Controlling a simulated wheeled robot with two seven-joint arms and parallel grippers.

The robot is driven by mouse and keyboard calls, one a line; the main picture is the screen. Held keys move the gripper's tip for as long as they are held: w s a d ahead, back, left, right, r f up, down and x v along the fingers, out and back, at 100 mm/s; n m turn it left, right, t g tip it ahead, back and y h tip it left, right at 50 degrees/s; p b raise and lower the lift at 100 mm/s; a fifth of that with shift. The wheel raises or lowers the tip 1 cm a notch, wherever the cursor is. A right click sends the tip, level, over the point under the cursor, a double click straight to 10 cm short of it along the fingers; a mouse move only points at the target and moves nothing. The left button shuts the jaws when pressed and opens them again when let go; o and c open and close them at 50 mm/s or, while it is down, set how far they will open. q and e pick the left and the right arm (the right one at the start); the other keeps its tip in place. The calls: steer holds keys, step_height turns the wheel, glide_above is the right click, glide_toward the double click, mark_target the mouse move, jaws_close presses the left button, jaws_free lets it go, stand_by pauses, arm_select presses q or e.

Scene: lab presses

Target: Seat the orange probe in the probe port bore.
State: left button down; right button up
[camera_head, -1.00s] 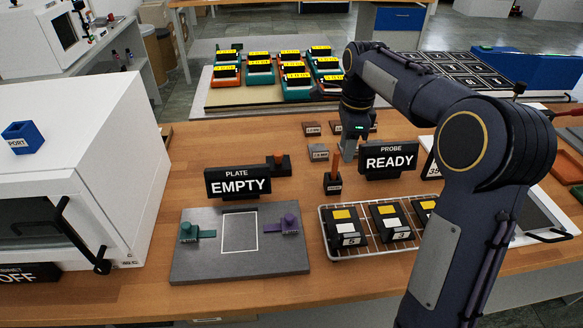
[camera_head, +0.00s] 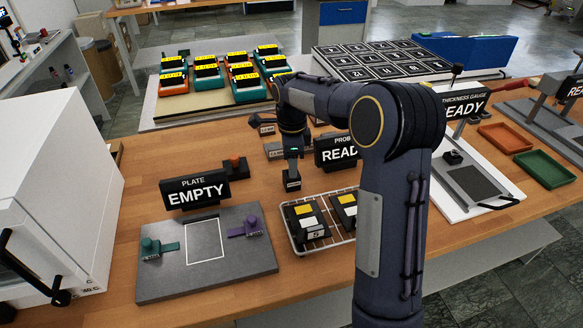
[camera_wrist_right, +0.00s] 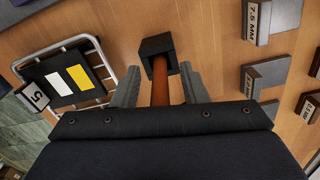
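The orange probe (camera_wrist_right: 160,85) stands in a small black holder block (camera_wrist_right: 157,47), which also shows in the head view (camera_head: 292,184). My right gripper (camera_wrist_right: 160,82) is down over the probe in the wrist view, one finger on each side. Gaps show between the fingers and the probe, so it looks open around it. In the head view my right gripper (camera_head: 292,160) is just above the holder and hides the probe. The probe port is not in view now, and neither is my left gripper.
A PROBE sign (camera_head: 336,152) stands right of the gripper. A wire rack (camera_head: 322,237) with dark cartridges is in front. A grey plate fixture (camera_head: 207,275) and PLATE EMPTY sign (camera_head: 195,191) are at left, beside a white cabinet (camera_head: 75,190). Small labelled blocks (camera_wrist_right: 265,77) lie near the holder.

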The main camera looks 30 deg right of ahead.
steer(key=shift+c, duration=0.4)
jaws_close()
steer(key=shift+r, duration=0.1)
